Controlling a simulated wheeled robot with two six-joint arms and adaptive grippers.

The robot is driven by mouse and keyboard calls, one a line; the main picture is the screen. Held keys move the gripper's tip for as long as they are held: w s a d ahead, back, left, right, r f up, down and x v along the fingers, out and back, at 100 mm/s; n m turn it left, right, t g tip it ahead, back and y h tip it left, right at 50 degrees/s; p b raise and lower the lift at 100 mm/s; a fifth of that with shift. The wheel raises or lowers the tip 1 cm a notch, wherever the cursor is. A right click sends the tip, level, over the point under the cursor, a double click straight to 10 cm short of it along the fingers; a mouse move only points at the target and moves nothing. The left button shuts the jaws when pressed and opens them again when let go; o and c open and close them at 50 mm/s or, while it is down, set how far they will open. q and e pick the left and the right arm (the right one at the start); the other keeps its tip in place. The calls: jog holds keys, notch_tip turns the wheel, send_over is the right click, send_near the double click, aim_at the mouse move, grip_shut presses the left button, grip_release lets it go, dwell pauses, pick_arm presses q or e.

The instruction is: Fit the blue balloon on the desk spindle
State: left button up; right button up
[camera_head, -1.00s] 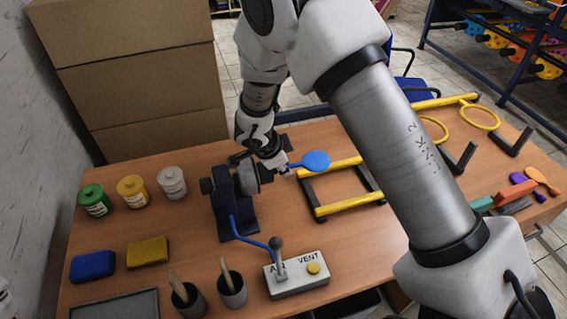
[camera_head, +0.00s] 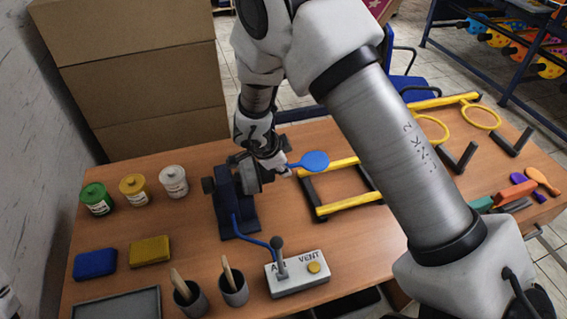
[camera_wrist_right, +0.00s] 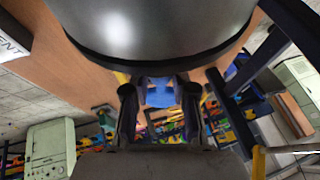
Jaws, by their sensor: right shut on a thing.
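The blue balloon (camera_head: 314,161) shows flat in the head view, its round body pointing right, away from the desk spindle. The dark blue spindle stand (camera_head: 235,208) is on the wooden desk, with a grey round part near its top. My right gripper (camera_head: 286,168) is shut on the balloon at its left, neck end, close beside the spindle's right side. In the right wrist view, blue material (camera_wrist_right: 160,92) shows between the two dark fingers. The spindle tip and balloon mouth are hidden by the gripper, so I cannot tell whether they touch. My left gripper is out of view.
A grey control box (camera_head: 298,272) with a lever and yellow button stands in front of the spindle. Yellow-railed frames (camera_head: 350,207) lie to the right. Paint cans (camera_head: 134,190), sponges (camera_head: 95,264) and brush cups (camera_head: 233,290) occupy the left and front. Other balloons (camera_head: 543,180) lie far right.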

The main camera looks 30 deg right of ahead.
jog(key=shift+w+a+p, duration=0.1)
jog(key=shift+a+p, duration=0.2)
jog(key=shift+p, duration=0.1)
dwell(0.3)
jog(key=o, duration=0.8)
jog(key=p+v, duration=0.6)
jog(key=shift+v, duration=1.6)
